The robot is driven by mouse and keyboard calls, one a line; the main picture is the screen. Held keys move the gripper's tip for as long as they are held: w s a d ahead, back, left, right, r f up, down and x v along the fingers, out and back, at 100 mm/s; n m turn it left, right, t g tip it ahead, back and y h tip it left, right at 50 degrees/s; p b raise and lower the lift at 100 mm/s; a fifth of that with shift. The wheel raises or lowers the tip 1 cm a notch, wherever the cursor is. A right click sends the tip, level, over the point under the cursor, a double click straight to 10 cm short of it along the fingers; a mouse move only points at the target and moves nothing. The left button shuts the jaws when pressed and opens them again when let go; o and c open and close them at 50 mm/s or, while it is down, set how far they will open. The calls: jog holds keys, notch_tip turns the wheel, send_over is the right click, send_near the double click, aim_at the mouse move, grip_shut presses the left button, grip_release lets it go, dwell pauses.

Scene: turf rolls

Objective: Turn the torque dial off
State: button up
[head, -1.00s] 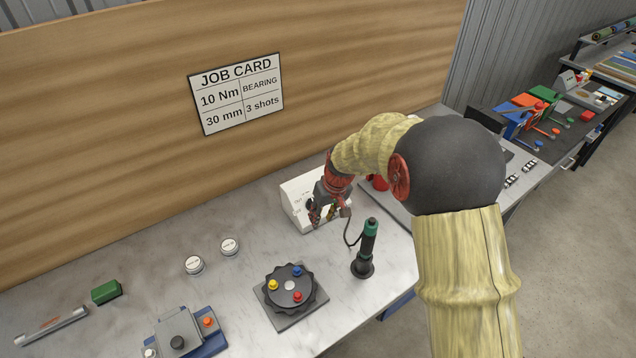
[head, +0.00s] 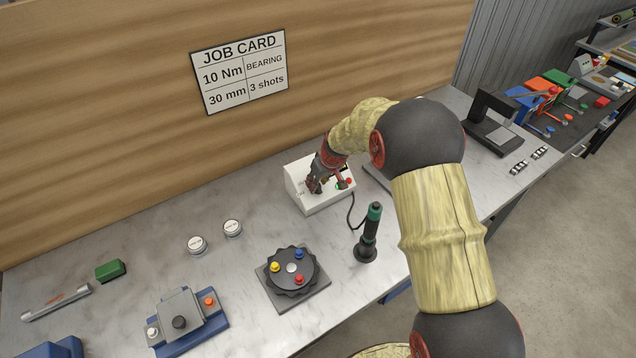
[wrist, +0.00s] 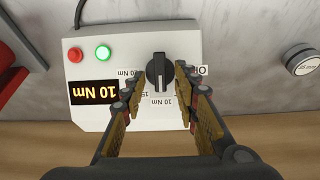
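The torque dial (wrist: 160,72) is a black knob on a white control box (wrist: 185,42). The box display (wrist: 93,92) reads 10 Nm, upside down here. My gripper (wrist: 158,82) is open, with one finger on each side of the dial; contact cannot be told. In the head view my gripper (head: 315,186) is at the box (head: 322,204) and hides the dial.
A red button (wrist: 75,55) and a lit green button (wrist: 103,53) are on the box. A black and green driver (head: 368,235) stands in front, with a cable near the box. A round fixture (head: 291,270) and white round containers (head: 232,228) are to the left. Bench between is clear.

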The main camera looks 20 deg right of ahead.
jog(key=shift+c, duration=1.1)
grip_shut()
